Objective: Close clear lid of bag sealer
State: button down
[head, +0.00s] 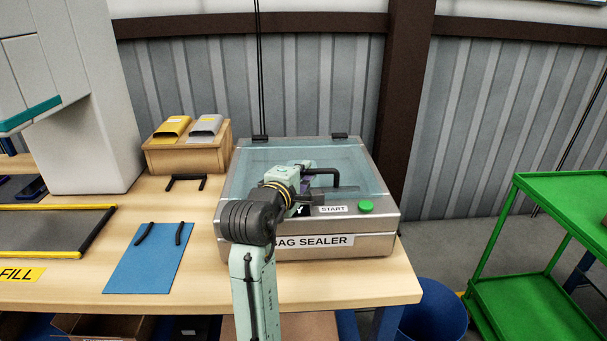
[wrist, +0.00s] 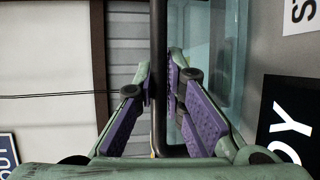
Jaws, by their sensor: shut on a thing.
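The bag sealer (head: 372,243) is a grey metal box on the bench, labelled on its front. Its clear bluish lid (head: 262,160) is hinged at the back and lies low over the box; I cannot tell whether it is fully down. The black lid handle (head: 337,176) stands at the lid's front part. My gripper (head: 306,186) is at the handle's left side, partly hidden by my wrist. In the wrist view, the purple finger pads of my gripper (wrist: 160,72) are closed around the black handle bar (wrist: 158,28). The lid pane (wrist: 205,50) shows just beside it.
A green START button (head: 365,206) is on the sealer's front right. A blue mat (head: 150,262) with black handles lies to the left. A wooden box (head: 190,160) with two scoop-like items stands behind. A green cart (head: 540,205) and a blue bin (head: 437,312) are to the right.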

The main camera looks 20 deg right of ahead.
jog(key=shift+f, duration=0.4)
jog(key=c, duration=2.1)
grip_release()
jog(key=o, duration=0.5)
jog(key=shift+r, duration=0.1)
jog(key=shift+c, duration=0.2)
jog(key=shift+s, duration=0.1)
jog(key=v, duration=1.2)
jog(key=shift+r, duration=0.1)
